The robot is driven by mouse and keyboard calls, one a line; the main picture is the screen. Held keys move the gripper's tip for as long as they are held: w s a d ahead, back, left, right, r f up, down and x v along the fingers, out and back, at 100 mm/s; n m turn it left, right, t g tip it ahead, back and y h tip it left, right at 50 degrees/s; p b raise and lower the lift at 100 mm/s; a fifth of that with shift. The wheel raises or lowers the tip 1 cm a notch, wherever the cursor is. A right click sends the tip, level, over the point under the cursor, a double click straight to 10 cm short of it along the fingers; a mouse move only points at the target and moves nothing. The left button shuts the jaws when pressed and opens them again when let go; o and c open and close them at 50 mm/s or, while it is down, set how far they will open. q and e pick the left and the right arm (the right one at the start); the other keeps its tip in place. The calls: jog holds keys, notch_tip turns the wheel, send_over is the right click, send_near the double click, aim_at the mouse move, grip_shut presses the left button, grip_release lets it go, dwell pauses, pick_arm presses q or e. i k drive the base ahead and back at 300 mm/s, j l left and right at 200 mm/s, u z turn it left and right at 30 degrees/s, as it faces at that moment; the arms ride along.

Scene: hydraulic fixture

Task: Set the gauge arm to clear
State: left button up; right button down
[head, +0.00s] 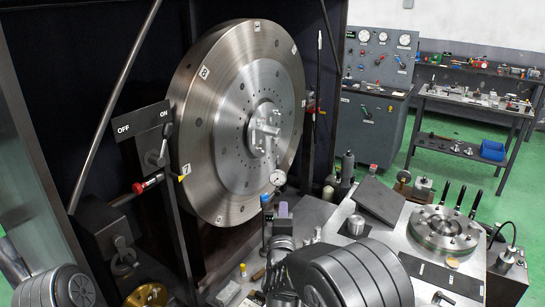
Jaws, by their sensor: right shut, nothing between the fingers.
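A small white-faced dial gauge (278,178) stands in front of the lower right part of the large steel disc, beside a thin post with a blue fitting (265,198). It appears joined to the post by a short arm, too small to see clearly. My right gripper (281,250) is low in the middle, beside my ridged grey wrist. It is shut and empty, below the gauge and apart from it. My left arm shows only at the bottom left corner; its gripper is out of view.
The large numbered steel disc (235,120) stands upright behind the gauge. An ON/OFF plate (142,121) with a lever is at its left. A dark flat plate (379,200) and a round flanged fixture (443,229) with black studs crowd the bench at right. Green floor lies beyond.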

aim_at(277, 192)
jog(key=i, duration=1.2)
